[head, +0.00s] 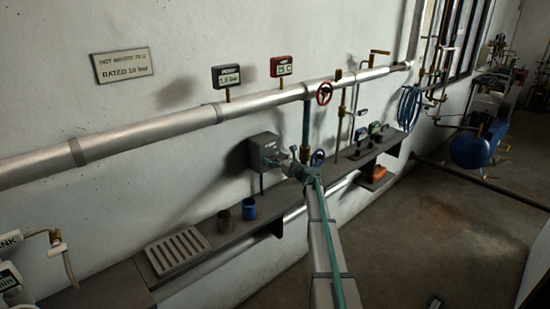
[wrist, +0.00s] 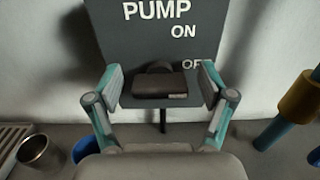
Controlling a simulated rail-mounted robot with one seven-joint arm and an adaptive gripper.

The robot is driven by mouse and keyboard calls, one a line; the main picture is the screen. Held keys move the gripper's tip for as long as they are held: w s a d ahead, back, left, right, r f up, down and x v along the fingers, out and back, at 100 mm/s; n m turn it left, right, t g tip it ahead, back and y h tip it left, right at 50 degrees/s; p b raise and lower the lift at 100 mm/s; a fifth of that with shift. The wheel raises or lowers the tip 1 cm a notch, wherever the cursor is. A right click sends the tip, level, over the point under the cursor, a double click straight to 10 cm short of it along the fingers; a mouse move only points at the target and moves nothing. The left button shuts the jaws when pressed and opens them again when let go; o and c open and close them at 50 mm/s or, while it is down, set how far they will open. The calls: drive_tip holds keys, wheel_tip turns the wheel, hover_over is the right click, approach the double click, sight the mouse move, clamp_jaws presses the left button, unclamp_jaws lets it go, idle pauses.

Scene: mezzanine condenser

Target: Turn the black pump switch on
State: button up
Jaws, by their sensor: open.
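The grey pump box (head: 262,148) is on the wall above the shelf. It fills the top of the wrist view (wrist: 125,45), with PUMP and ON in white letters; the label below ON is partly hidden by the right finger. The black pump switch (wrist: 160,88) sticks out of the box's lower part, its front face a wide, low block. I cannot tell its setting. My gripper (wrist: 161,84) is open, with one finger on each side of the switch and gaps showing between. In the head view my gripper (head: 283,159) is at the box's front and hides the switch.
Below the box, a dark metal cup (head: 222,222) and a blue cup (head: 249,208) stand on the shelf (head: 215,235), right of a slotted grey tray (head: 178,250). A large pipe (head: 150,130) runs above. A red valve wheel (head: 324,93) is to the right.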

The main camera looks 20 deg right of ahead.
drive_tip(key=c, duration=1.2)
drive_tip(key=shift+o, duration=0.2)
